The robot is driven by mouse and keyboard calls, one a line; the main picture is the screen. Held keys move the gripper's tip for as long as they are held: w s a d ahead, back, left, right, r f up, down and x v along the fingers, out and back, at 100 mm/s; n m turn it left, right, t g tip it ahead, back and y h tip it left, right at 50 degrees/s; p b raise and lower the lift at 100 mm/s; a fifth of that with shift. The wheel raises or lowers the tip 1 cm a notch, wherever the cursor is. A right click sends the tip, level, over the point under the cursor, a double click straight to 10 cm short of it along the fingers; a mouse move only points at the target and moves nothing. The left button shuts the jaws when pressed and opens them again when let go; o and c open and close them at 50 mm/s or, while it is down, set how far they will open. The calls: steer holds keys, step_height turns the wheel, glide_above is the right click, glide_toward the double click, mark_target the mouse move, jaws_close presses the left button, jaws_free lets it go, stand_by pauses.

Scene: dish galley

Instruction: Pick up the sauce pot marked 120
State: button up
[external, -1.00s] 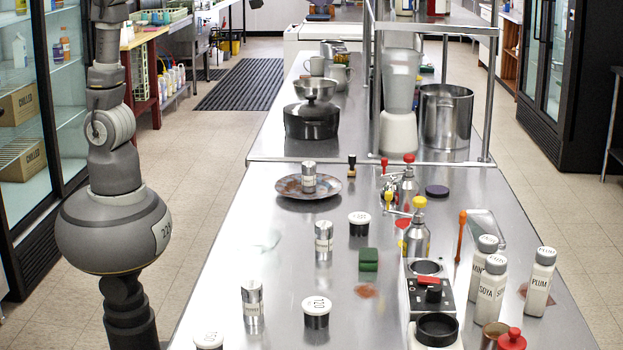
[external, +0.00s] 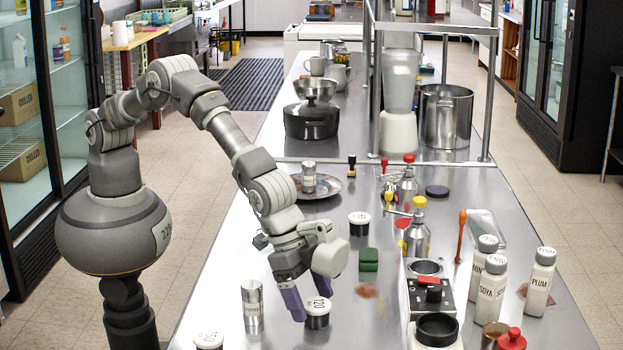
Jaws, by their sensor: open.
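The sauce pot marked 120 (external: 316,321) is a short black pot with a white lid, standing upright on the steel counter (external: 225,255) at the front. My gripper (external: 309,299) is open and points down at this pot, its purple-tipped fingers at the lid's left and upper edge. I cannot tell whether they touch it. A similar white-lidded pot (external: 359,229) stands farther back, its mark too small to read. Another lidded pot (external: 208,342) is cut off at the bottom edge.
A metal shaker (external: 252,309) stands close left of my gripper. Farther right are a burner unit (external: 431,297) and several white sauce bottles (external: 490,292). A round tray (external: 338,186) with a shaker lies behind the arm.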

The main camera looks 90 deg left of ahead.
steer(key=shift+x, duration=1.15)
steer(key=shift+c, duration=0.5)
steer(key=c, duration=1)
steer(key=shift+o, duration=0.2)
steer(key=shift+r, duration=0.15)
